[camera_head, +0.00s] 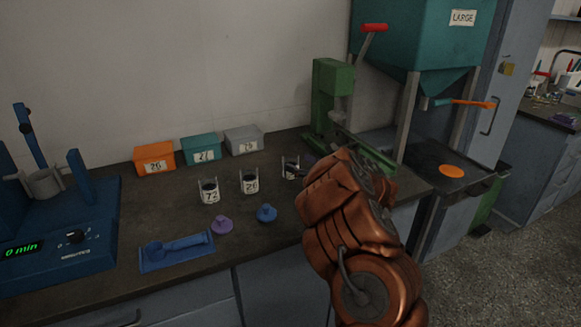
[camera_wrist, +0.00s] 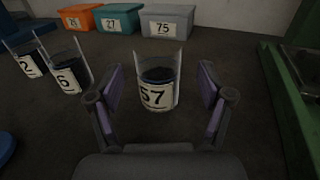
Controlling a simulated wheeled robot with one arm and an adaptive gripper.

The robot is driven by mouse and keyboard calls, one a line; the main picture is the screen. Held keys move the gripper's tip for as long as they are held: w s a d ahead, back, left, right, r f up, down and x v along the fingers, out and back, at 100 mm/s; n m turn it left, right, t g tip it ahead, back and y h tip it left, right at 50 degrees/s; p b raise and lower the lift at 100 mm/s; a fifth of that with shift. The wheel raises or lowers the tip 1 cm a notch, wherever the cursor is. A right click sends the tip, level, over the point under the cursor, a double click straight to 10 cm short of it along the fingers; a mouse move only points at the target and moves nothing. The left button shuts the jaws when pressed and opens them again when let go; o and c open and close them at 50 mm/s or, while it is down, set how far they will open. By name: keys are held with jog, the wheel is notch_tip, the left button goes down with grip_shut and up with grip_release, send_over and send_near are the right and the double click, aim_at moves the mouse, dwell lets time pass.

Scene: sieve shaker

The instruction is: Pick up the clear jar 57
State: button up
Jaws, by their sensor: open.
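The clear jar 57 (camera_wrist: 157,86) stands upright on the dark bench, with dark contents and a white label. In the wrist view it is centred between the two purple-padded fingers of my gripper (camera_wrist: 160,90), which is open and apart from it on both sides. In the head view, jar 57 (camera_head: 291,168) shows beside my gripper (camera_head: 306,164), partly hidden by it and my copper-coloured arm.
Two other clear jars stand left, jar 72 (camera_head: 209,193) and another (camera_head: 249,184). Orange (camera_head: 154,158), teal (camera_head: 201,150) and grey (camera_head: 243,140) bins line the wall. A green press (camera_head: 333,95) stands right. Purple (camera_head: 222,225) and blue (camera_head: 266,213) knobbed pieces lie in front.

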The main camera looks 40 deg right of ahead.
aim_at(296, 161)
jog(key=w, duration=0.3)
jog(key=shift+w+a+r+p, duration=0.1)
jog(key=shift+w+a+p, duration=0.1)
jog(key=shift+w+p, duration=0.15)
jog(key=c, duration=1.3)
